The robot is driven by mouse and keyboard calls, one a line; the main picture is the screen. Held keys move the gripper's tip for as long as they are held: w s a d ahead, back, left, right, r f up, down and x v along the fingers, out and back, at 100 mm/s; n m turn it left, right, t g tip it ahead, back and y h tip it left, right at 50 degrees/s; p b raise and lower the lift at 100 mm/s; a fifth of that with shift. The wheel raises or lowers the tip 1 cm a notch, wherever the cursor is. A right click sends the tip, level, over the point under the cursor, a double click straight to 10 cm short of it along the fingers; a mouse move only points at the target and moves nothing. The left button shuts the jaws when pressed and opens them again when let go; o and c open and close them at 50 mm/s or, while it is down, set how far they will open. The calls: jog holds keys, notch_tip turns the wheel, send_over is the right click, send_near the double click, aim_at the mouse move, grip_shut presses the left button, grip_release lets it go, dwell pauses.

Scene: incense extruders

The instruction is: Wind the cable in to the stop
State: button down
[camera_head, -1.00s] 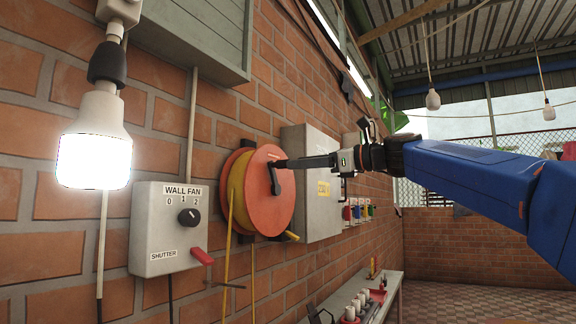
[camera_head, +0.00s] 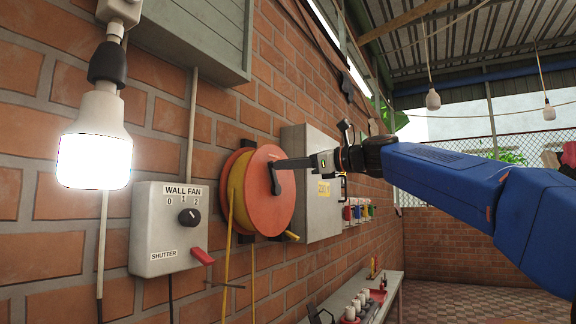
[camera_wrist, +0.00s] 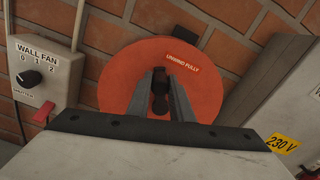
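The cable reel (camera_head: 266,212) is an orange-red disc on the brick wall, with yellow cable (camera_head: 237,190) wound behind it. Its face reads "UNWIND FULLY" in the wrist view (camera_wrist: 207,95). A dark crank (camera_head: 276,184) sits on the face. My gripper (camera_head: 281,164) reaches in from the right, its fingers at the crank's upper end. In the wrist view, the two fingers (camera_wrist: 164,82) lie either side of the dark crank handle (camera_wrist: 160,104) and appear shut on it. The exact contact is partly hidden. Yellow cable hangs below the reel.
A wall fan control box (camera_head: 168,232) with a red shutter lever is left of the reel. A grey 230 V cabinet (camera_head: 318,215) stands close on the right. A lit bulb (camera_head: 95,150) hangs at the left. A bench (camera_head: 393,291) is below right.

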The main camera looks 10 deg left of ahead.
jog(key=shift+w+d+r+m, duration=0.1)
jog(key=shift+w+d+m, duration=0.1)
jog(key=shift+w+m, duration=0.5)
jog(key=shift+w+d+r+m, duration=0.15)
jog(key=shift+w+d+m, duration=0.15)
jog(key=shift+m, duration=0.75)
jog(key=shift+w+d+r+m, duration=0.15)
jog(key=shift+w+m, duration=0.4)
jog(key=shift+m, duration=0.3)
jog(key=c, duration=1.6)
grip_release()
jog(key=shift+f, duration=0.1)
jog(key=shift+o, duration=0.2)
jog(key=shift+d, duration=0.1)
jog(key=v, duration=1.7)
jog(key=shift+s+d, duration=0.1)
